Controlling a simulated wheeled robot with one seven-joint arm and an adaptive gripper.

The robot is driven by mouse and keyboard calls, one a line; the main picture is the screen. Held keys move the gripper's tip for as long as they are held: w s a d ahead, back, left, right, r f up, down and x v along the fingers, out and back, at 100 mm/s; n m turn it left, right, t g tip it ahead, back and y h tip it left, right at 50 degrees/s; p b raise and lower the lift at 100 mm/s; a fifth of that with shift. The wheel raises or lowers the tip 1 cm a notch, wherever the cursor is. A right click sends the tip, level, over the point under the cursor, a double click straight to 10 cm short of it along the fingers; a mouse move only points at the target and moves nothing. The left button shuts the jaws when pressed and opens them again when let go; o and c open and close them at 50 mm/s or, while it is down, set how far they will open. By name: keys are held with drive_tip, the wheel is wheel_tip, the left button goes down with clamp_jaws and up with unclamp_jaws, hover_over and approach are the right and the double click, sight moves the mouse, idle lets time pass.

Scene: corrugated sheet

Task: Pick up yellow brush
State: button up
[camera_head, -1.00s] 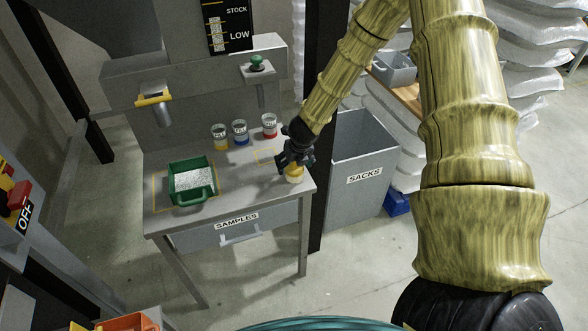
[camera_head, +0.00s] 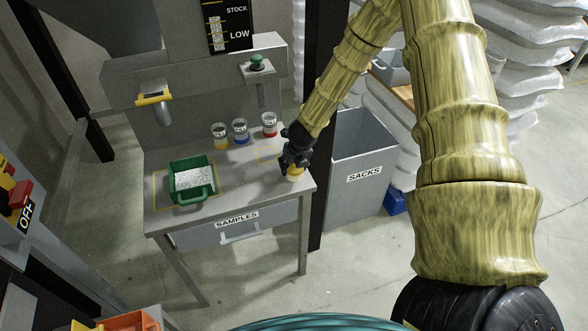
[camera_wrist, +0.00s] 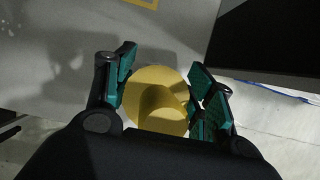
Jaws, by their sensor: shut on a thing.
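The yellow brush (camera_head: 295,173) stands at the right front corner of the grey table (camera_head: 235,185), and only its lower part shows in the head view. My gripper (camera_head: 292,163) is over it and hides its top. In the wrist view the brush (camera_wrist: 158,100) shows from above as a round yellow body with a narrower yellow handle. My gripper's teal-padded fingers (camera_wrist: 160,92) are on both sides of it, shut on it. I cannot tell whether the brush touches the table.
A green tray (camera_head: 175,165) of white grains sits on the table's left. The SACKS bin (camera_head: 365,190) stands to the right. A green button (camera_head: 257,62) is on a ledge behind.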

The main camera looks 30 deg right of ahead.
drive_tip(key=shift+r, duration=0.1)
drive_tip(key=shift+r+b, duration=0.35)
drive_tip(key=shift+r, duration=1.1)
drive_tip(key=shift+s+r, duration=0.15)
drive_tip(key=shift+s, duration=0.05)
drive_tip(key=s+a+b, duration=0.2)
drive_tip(key=s, duration=0.5)
drive_tip(key=s+a+r+b, duration=0.1)
drive_tip(key=s+b, duration=0.1)
drive_tip(key=s, duration=0.6)
drive_tip(key=shift+a+r+b, duration=0.3)
drive_tip(key=shift+a, duration=0.05)
drive_tip(key=o, duration=0.3)
drive_tip(key=shift+s, duration=0.1)
drive_tip(key=shift+c, duration=0.5)
